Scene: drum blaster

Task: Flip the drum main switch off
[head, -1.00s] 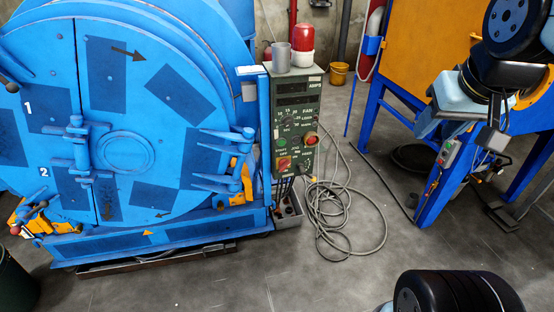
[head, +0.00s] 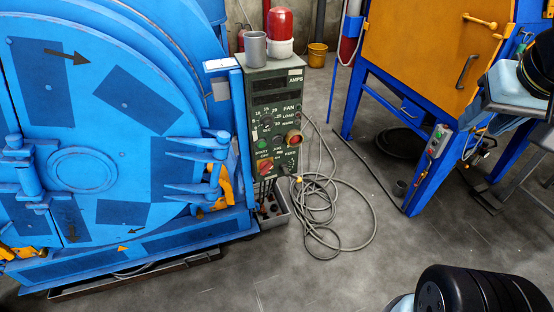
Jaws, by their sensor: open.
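The drum blaster's dark green control box (head: 274,115) stands upright in the middle of the head view, at the right side of the big blue drum. The main switch, a red knob on a yellow plate (head: 264,166), sits low on the left of its front face; its exact setting is too small to tell. A round red button (head: 294,139) with a yellowish rim sits higher on the right of the face. Only parts of my arm show at the right edge, well away from the box. My gripper's fingers are not in view.
The blue drum door (head: 90,140) fills the left side. Grey cable (head: 335,215) lies coiled on the floor. An orange-and-blue cabinet (head: 425,50) stands right. The front floor is clear.

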